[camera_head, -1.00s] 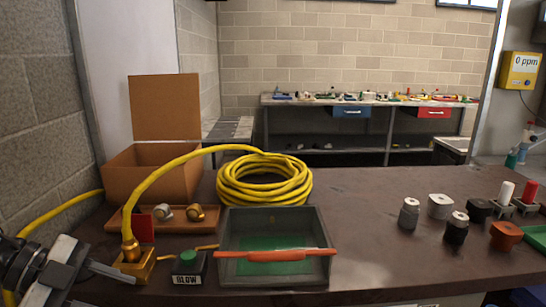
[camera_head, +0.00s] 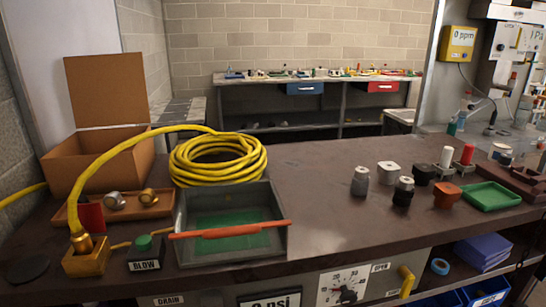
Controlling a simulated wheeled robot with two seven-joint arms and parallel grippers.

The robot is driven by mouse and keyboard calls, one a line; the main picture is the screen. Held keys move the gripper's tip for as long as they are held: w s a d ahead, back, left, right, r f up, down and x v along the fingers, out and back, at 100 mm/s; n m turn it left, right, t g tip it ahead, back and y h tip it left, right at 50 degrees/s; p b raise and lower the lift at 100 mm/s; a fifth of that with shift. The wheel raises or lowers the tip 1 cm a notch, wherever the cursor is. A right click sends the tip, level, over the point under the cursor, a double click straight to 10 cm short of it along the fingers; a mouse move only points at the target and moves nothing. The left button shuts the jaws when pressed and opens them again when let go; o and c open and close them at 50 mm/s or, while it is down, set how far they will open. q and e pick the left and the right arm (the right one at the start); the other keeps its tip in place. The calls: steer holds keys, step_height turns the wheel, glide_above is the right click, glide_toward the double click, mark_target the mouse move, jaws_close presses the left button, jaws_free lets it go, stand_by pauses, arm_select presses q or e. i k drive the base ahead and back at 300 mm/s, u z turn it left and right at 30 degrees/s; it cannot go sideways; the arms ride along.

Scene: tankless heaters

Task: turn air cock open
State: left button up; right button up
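A yellow lever (camera_head: 406,282), which looks like the air cock's handle, is on the front panel below the workbench. It stands roughly upright with a slight tilt. An OPEN label (camera_head: 380,267) is above and to its left. A second small label beside the lever is too small to read. A round dial gauge (camera_head: 342,287) and a psi plate (camera_head: 270,300) are to the left of it, the plate cut off by the bottom edge. Neither of my grippers is in view.
On the bench are a yellow coiled hose (camera_head: 217,160), a grey tray (camera_head: 283,240) with an orange bar, a green BLOW button (camera_head: 144,243), and a cardboard box (camera_head: 65,165). Several small fittings and a green tray (camera_head: 487,196) are at right. The bench's middle is clear.

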mark_target(408, 279)
steer(key=u, duration=2)
steer(key=k, duration=2.4)
steer(key=z, duration=2.25)
